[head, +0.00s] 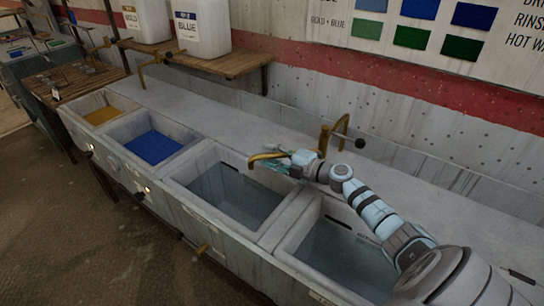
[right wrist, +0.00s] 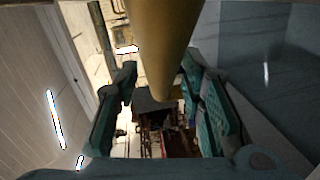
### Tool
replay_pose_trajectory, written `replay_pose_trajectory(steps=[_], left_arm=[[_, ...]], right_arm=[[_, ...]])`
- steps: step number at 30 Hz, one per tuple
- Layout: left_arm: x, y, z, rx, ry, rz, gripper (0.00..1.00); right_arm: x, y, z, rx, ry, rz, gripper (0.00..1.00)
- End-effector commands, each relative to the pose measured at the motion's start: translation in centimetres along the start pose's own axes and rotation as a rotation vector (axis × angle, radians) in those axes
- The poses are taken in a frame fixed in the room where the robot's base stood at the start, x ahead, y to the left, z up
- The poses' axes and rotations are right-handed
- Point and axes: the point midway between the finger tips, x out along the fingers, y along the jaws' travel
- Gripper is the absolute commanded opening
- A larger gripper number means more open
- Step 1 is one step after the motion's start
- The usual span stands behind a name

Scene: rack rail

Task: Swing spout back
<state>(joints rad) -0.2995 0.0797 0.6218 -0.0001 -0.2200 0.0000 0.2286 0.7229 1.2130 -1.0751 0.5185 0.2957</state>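The brass spout (head: 266,156) rises from a brass fixture (head: 324,138) behind the sink. Its free end points left over the back right part of the third basin (head: 232,190), which holds dull grey-blue water. My right gripper (head: 277,163) is at the spout, with its arm coming in from the lower right. In the right wrist view, the spout (right wrist: 162,45) runs between the two teal fingers (right wrist: 158,90), which stand apart on either side of it. I see no clear pinch, though contact at the right finger is hard to tell. My left gripper is out of view.
Left of that basin are a blue-filled basin (head: 153,147) and a yellow one (head: 101,115). A fourth basin (head: 345,262) lies under my right arm. Another tap (head: 150,65) stands at the back. White jugs (head: 202,35) sit on a wooden shelf (head: 232,63). The back ledge is mostly clear.

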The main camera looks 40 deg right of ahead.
Motion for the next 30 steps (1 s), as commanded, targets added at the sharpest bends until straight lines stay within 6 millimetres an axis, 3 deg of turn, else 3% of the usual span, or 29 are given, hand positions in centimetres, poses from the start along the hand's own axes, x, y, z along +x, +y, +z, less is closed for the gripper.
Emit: replay_pose_trajectory(steps=[6,13,23,30], left_arm=[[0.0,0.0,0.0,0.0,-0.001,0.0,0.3],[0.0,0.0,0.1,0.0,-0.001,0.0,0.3],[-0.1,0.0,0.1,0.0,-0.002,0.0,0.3],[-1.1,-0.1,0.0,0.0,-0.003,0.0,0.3]], right_arm=[[0.1,-0.1,0.0,0.0,0.0,-0.001,0.36],[0.1,-0.1,0.0,0.0,0.0,-0.001,0.01],[0.1,0.0,0.0,0.001,-0.002,-0.001,0.0],[0.5,0.4,0.5,0.009,-0.047,0.008,0.0]])
